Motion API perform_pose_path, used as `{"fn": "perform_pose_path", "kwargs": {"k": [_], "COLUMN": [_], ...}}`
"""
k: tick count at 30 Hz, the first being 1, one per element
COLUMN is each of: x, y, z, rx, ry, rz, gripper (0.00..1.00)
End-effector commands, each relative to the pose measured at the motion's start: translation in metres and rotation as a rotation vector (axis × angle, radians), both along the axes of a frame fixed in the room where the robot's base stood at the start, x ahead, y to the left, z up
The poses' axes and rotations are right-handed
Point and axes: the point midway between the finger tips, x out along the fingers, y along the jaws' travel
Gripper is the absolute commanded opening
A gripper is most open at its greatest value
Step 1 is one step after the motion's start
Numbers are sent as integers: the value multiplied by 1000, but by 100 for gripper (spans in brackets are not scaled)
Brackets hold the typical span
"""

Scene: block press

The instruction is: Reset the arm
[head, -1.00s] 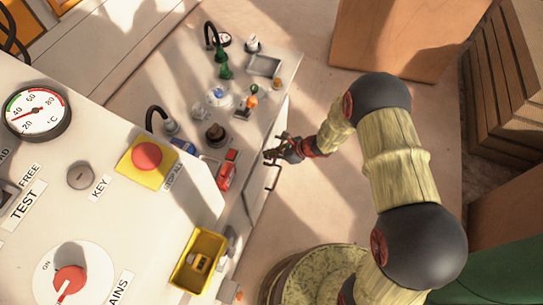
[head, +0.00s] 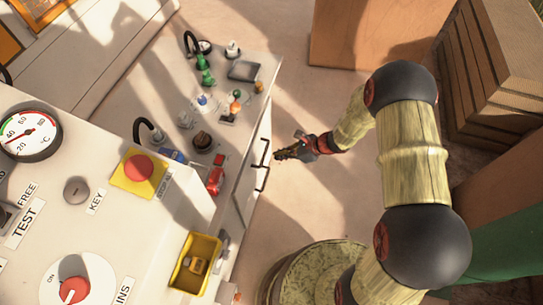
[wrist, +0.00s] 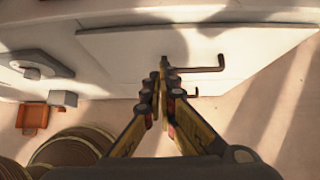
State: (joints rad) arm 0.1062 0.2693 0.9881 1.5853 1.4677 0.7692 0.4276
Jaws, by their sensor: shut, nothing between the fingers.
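My gripper (head: 279,155) is shut and empty. In the head view it hangs in the air just right of the cabinet front (head: 247,165), near two dark handles, an upper one (head: 266,153) and a lower one (head: 262,180). In the wrist view my gripper (wrist: 161,85) points at the pale cabinet panel (wrist: 120,45), with a dark handle (wrist: 205,69) just right of the fingertips. I cannot tell whether the fingertips touch the handle; in the head view they look apart from it. My arm bends from the right side of the head view.
The console with a red button (head: 138,168) and a gauge (head: 29,131) stands at left. A yellow bin (head: 195,265) is at its front. Small items stand on the cabinet top (head: 262,66). A brown box (head: 350,35) and wooden crates (head: 500,80) are behind. Floor (head: 310,200) is clear.

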Motion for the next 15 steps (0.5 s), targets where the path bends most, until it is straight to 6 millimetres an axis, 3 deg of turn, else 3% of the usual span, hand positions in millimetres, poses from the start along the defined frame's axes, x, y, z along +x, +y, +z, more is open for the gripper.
{"fn": "perform_pose_path", "kwargs": {"k": [15], "x": [-4], "y": [-9], "z": [9], "rx": [-5], "ry": [-18], "rz": [23], "gripper": [0]}}
